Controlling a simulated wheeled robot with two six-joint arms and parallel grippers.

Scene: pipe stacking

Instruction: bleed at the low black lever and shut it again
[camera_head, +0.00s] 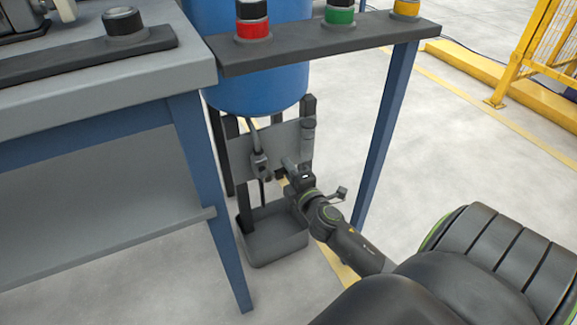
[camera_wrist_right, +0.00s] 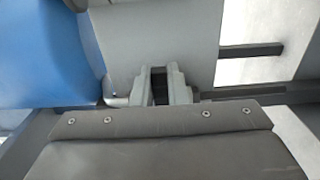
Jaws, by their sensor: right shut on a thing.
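The low black lever (camera_wrist_right: 160,92) shows as a dark strip between the two grey fingers of my right gripper in the right wrist view (camera_wrist_right: 159,88). In the head view my right gripper (camera_head: 287,168) is at the grey plate (camera_head: 285,137) under the blue tank (camera_head: 255,85), and it hides the lever there. The gripper is shut on the lever. A grey valve fitting (camera_head: 260,163) with a thin pipe from the tank is just left of the gripper. I cannot tell the lever's exact angle. My left gripper is not in view.
A grey drip tray (camera_head: 275,240) stands on the floor below the plate. A shelf with red (camera_head: 252,28), green (camera_head: 339,15) and yellow (camera_head: 405,8) capped parts is above. A blue leg (camera_head: 385,130) stands to the right. A workbench (camera_head: 110,70) is at left.

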